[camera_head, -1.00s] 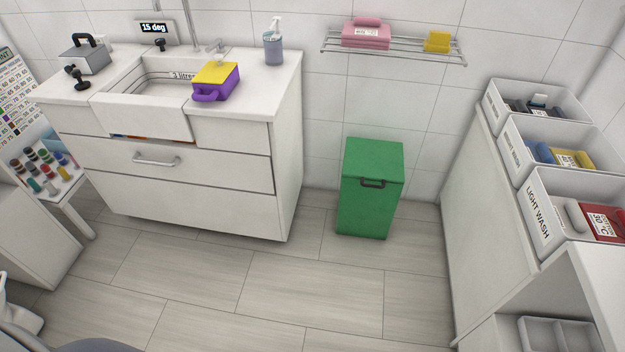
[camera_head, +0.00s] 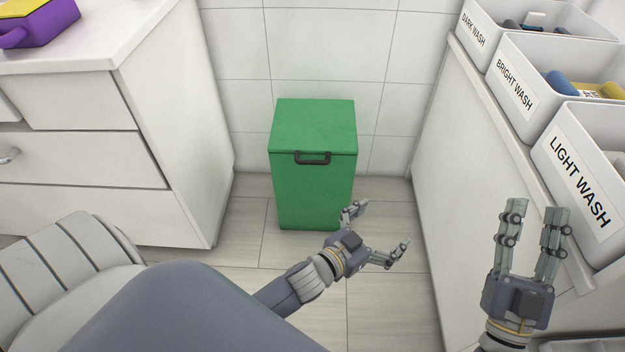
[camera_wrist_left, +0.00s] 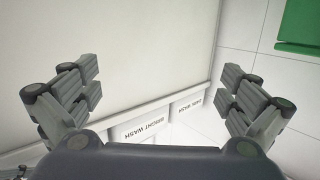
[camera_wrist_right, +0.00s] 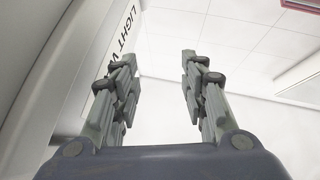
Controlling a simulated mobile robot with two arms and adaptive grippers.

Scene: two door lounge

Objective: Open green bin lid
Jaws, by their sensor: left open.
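The green bin (camera_head: 313,190) stands on the floor against the tiled wall. Its green lid (camera_head: 314,124) is closed, with a dark handle (camera_head: 312,158) at the front edge. My left gripper (camera_head: 378,228) is open and empty, in front of the bin's lower right side in the head view, pointing right. Part of the green bin also shows at the top right of the left wrist view (camera_wrist_left: 298,24). My right gripper (camera_head: 536,208) points up beside the right-hand cabinet, its fingers apart with nothing between them. The bin is not visible in the right wrist view.
A white drawer cabinet (camera_head: 172,125) stands left of the bin. On the right, a white cabinet (camera_head: 432,190) carries bins labelled DARK WASH (camera_head: 475,30), BRIGHT WASH (camera_head: 515,85) and LIGHT WASH (camera_head: 578,180), close to my right gripper. Floor (camera_head: 385,300) in front of the green bin is clear.

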